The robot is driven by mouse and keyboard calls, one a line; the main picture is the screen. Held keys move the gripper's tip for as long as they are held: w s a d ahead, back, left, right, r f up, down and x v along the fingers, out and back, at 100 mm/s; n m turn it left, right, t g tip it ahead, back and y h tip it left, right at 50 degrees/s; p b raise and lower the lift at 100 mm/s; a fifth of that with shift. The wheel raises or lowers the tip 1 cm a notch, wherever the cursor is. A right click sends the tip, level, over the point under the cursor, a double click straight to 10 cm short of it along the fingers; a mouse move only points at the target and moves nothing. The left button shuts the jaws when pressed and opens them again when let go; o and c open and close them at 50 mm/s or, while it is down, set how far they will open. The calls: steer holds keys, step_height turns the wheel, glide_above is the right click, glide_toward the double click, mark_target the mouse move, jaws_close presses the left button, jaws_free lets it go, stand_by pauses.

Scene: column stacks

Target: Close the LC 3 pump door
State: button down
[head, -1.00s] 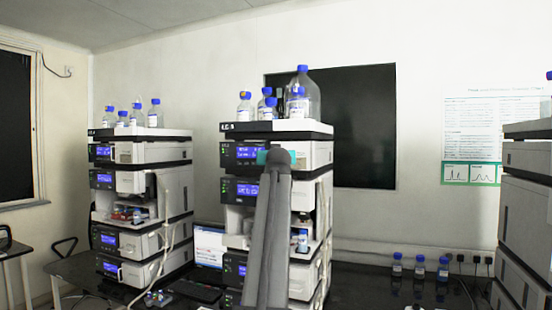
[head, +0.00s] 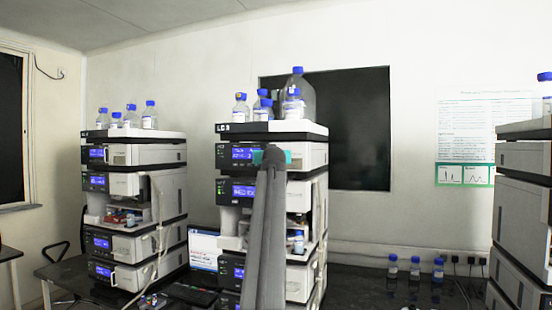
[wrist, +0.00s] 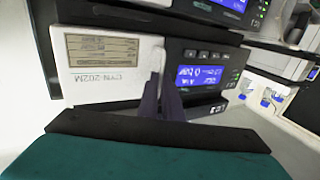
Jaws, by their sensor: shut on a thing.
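The LC 3 stack (head: 310,132) stands in the middle of the head view, with its name on the top panel. My gripper (head: 273,157) is in front of its upper modules, and my arm covers part of the front. In the wrist view, a white door panel (wrist: 105,85) marked with a plate and model text sits beside a dark panel with a blue display (wrist: 203,77). A pale upright handle (wrist: 157,58) is at the door's edge. My gripper's dark fingers (wrist: 162,98) are shut on this handle. I cannot tell how far the door stands open.
Bottles (head: 297,85) with blue caps stand on top of the LC 3 stack. Another stack (head: 147,155) is at the left and one (head: 522,190) at the right edge. Small bottles (head: 414,268) stand on the dark bench. A laptop (head: 203,250) is between the left stacks.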

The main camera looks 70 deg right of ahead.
steer(key=shift+w+r, duration=0.3)
steer(key=shift+w, duration=0.25)
steer(key=c, duration=2.3)
jaws_free()
steer(key=o, duration=0.4)
steer(key=shift+w+f, duration=0.2)
steer(key=shift+w, duration=0.2)
steer(key=shift+c, duration=0.2)
steer(key=shift+s+f, duration=0.1)
steer(key=shift+s, duration=0.05)
steer(key=shift+s+a, duration=0.1)
steer(key=shift+s, duration=0.05)
steer(key=b+v, duration=0.3)
steer(key=v, duration=1)
steer(key=shift+a, duration=0.2)
steer(key=shift+s, duration=0.1)
